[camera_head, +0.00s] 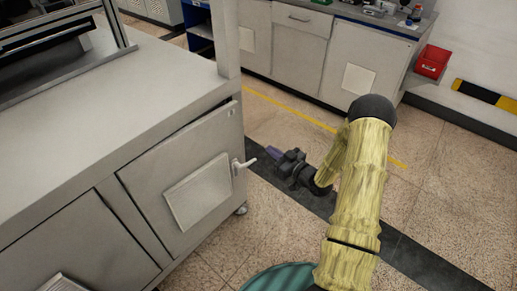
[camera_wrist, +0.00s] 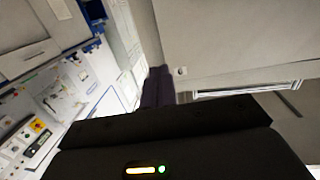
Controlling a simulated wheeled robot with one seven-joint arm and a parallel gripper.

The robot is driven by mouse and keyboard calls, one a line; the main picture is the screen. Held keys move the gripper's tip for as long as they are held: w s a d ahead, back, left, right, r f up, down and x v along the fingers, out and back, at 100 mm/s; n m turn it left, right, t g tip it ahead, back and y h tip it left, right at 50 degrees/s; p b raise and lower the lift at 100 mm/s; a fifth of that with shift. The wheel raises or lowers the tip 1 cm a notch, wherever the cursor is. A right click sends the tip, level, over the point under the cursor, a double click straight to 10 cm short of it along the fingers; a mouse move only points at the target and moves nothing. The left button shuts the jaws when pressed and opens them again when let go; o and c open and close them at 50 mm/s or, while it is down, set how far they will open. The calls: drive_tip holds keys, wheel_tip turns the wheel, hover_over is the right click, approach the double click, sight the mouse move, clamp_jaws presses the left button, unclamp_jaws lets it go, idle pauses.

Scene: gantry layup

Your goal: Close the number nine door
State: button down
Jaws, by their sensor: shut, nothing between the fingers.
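A grey cabinet door (camera_head: 185,180) with a raised pale panel is on the end of the workbench cabinet at the left. A small mark is near its top right corner, too small to read as a number. A pale lever handle (camera_head: 243,165) sticks out from its right edge. In the wrist view the fingers (camera_wrist: 158,88) are together and empty, beside a large grey surface.
The workbench top (camera_head: 110,100) lies above the door, with a metal frame post at its corner. Another cabinet door (camera_head: 75,245) is at lower left.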

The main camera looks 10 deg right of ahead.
drive_tip(key=s+a+r+m+g+h, duration=0.3)
drive_tip(key=s+r+g, duration=0.3)
drive_tip(key=s, duration=0.6)
drive_tip(key=s+a+r+m+g+h, duration=0.3)
drive_tip(key=s+r+g+h, duration=0.2)
drive_tip(key=s, duration=0.8)
wheel_tip(320, 180, up, 2)
drive_tip(key=shift+r+g+h, duration=0.1)
drive_tip(key=shift+g+h, duration=0.3)
drive_tip(key=shift+g, duration=0.4)
